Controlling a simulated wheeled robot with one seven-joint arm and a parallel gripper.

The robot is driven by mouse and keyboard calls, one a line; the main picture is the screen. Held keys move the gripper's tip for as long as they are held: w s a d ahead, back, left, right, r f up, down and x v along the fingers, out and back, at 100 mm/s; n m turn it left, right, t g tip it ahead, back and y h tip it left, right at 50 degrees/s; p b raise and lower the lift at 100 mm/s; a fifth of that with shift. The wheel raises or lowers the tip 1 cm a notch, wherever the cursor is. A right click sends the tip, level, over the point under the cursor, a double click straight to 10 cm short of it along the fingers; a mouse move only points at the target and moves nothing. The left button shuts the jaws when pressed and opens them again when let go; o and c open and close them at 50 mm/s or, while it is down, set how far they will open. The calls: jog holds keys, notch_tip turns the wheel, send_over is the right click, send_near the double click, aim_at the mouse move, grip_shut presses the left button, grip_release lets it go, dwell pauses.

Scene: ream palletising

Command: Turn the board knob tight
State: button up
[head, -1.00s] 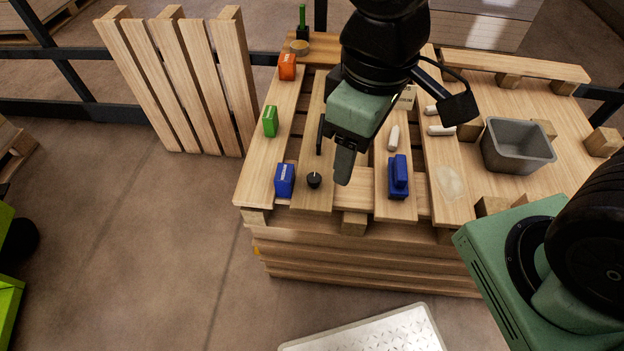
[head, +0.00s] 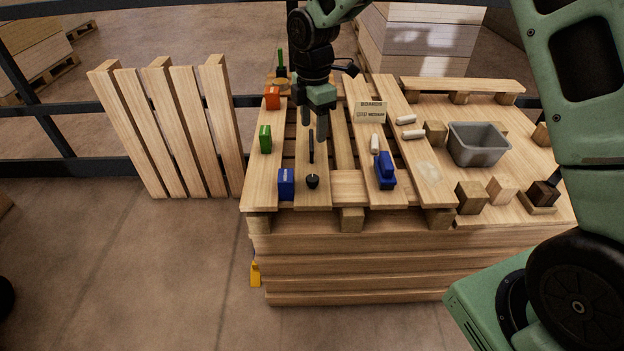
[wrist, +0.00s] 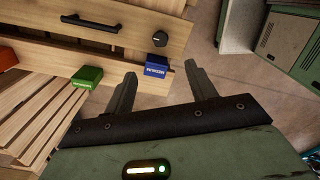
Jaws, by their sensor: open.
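The black board knob (head: 312,181) sits near the front end of a wooden board (head: 313,200) that also bears a long black handle (head: 311,147). In the wrist view the round knob (wrist: 160,39) shows a small light mark on its top. My gripper (head: 314,124) hangs over the same board, behind the knob and apart from it. Its two fingers are spread with nothing between them; in the wrist view the fingertips (wrist: 160,72) point toward the blue block and the knob beyond.
A blue block (head: 286,184) stands just left of the knob. Green (head: 265,139) and orange (head: 272,98) blocks stand farther back. A blue stamp-like object (head: 385,171), white rolls (head: 413,134), a sign (head: 370,110) and a grey bin (head: 477,144) are to the right.

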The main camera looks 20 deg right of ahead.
aim_at(313, 178)
notch_tip(313, 178, down, 16)
jog(key=shift+r, duration=0.1)
dwell(0.4)
jog(key=c, duration=1)
